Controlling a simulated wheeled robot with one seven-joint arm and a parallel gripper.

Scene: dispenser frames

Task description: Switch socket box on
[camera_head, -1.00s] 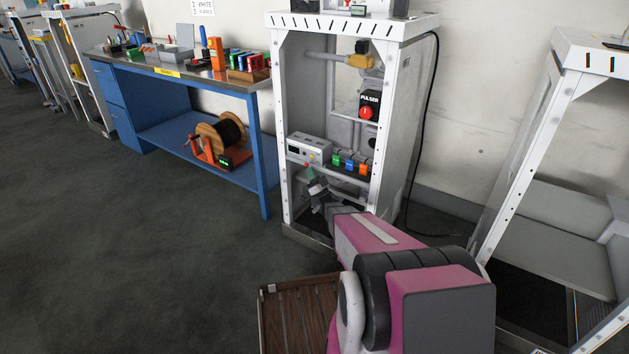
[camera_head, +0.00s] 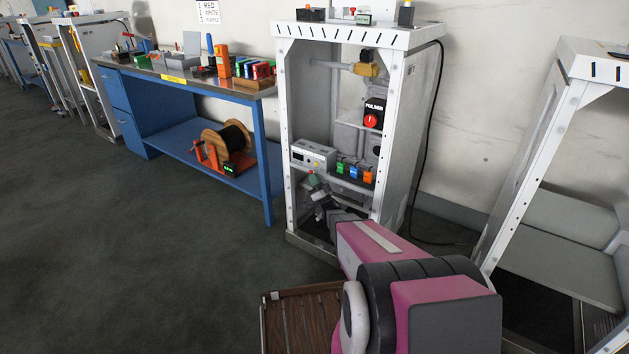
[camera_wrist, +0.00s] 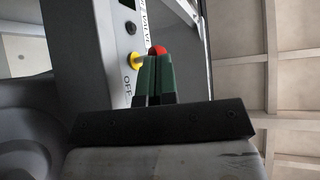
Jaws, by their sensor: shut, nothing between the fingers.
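A grey box with a dark display (camera_head: 313,155) stands on the middle shelf of the white dispenser frame. A row of green, blue and orange sockets (camera_head: 355,172) is beside it on the right. I cannot tell which of these the socket box is. My gripper (camera_head: 312,180) is just below the grey box, pointing up. In the wrist view my gripper (camera_wrist: 154,60) is shut and empty, its green fingers together. Close by is a pale panel (camera_wrist: 105,70) with a yellow knob (camera_wrist: 138,59), a black button (camera_wrist: 131,28) and "OFF" lettering. A red tip (camera_wrist: 158,50) shows by the fingertips, partly hidden.
A red-knobbed pulser (camera_head: 371,115) is higher in the white frame (camera_head: 394,190). A blue workbench (camera_head: 262,150) with a cable reel (camera_head: 227,140) stands to the left. Another white frame (camera_head: 540,140) is at the right. The floor at left is clear.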

